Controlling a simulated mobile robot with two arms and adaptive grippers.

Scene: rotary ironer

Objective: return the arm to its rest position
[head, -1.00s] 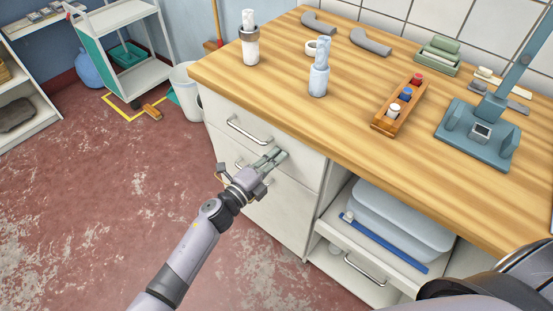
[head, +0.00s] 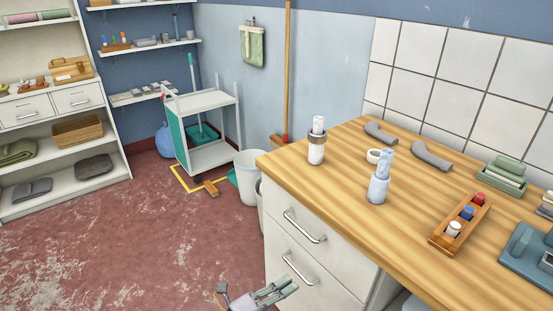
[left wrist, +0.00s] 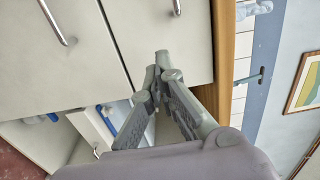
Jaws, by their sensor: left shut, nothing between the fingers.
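My left gripper (head: 278,290) is low in the head view, in front of the white cabinet's drawer fronts, with its grey fingers together and nothing between them. In the left wrist view its fingertips (left wrist: 164,62) meet in front of the pale cabinet front (left wrist: 130,25). Most of my left arm is below the head view's edge. My right gripper is not in view.
The wooden worktop (head: 335,215) above the drawers holds a light blue bottle (head: 378,185), a dark-collared white bottle (head: 316,145) and a wooden vial rack (head: 460,222). Drawer handles (head: 304,226) stick out. The red floor (head: 130,235) to the left is clear.

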